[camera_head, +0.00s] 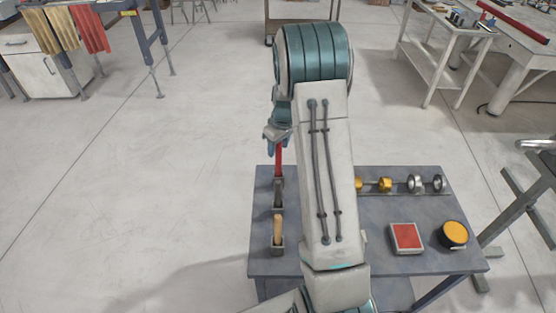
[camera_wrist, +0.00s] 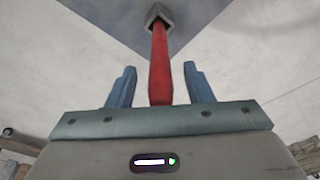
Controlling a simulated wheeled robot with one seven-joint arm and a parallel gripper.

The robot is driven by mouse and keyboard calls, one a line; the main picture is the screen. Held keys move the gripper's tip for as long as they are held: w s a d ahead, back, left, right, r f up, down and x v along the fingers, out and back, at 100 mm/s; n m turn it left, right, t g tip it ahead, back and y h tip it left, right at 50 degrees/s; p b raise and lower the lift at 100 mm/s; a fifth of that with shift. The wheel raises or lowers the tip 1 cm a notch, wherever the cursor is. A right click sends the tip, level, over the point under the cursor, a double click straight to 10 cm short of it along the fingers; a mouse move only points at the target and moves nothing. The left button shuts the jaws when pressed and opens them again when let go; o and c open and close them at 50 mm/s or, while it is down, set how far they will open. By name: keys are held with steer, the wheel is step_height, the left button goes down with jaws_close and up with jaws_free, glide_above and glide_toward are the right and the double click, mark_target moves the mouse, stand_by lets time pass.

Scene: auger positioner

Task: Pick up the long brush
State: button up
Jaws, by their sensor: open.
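A long red handle (camera_head: 279,158), which I take to be the long brush, stands upright in a dark holder (camera_head: 278,192) at the left side of the grey table. Its lower end is hidden in the holder. My gripper (camera_head: 278,138) is above the table at the top of this handle, pointing down. In the wrist view the red handle (camera_wrist: 160,62) runs between the two blue fingers of my open gripper (camera_wrist: 160,68). Gaps show on both sides of the handle. The holder (camera_wrist: 159,15) shows at its far end.
A shorter wooden handle (camera_head: 277,228) stands in a second holder nearer the front of the table (camera_head: 375,262). A red square pad (camera_head: 406,237), a yellow-topped round tin (camera_head: 454,234) and a rack of gold and silver rollers (camera_head: 413,184) are to the right. My arm hides the table's middle.

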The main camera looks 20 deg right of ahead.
steer(key=shift+w+a+f, duration=0.1)
steer(key=shift+f, duration=0.7)
jaws_close()
steer(key=shift+r, duration=0.15)
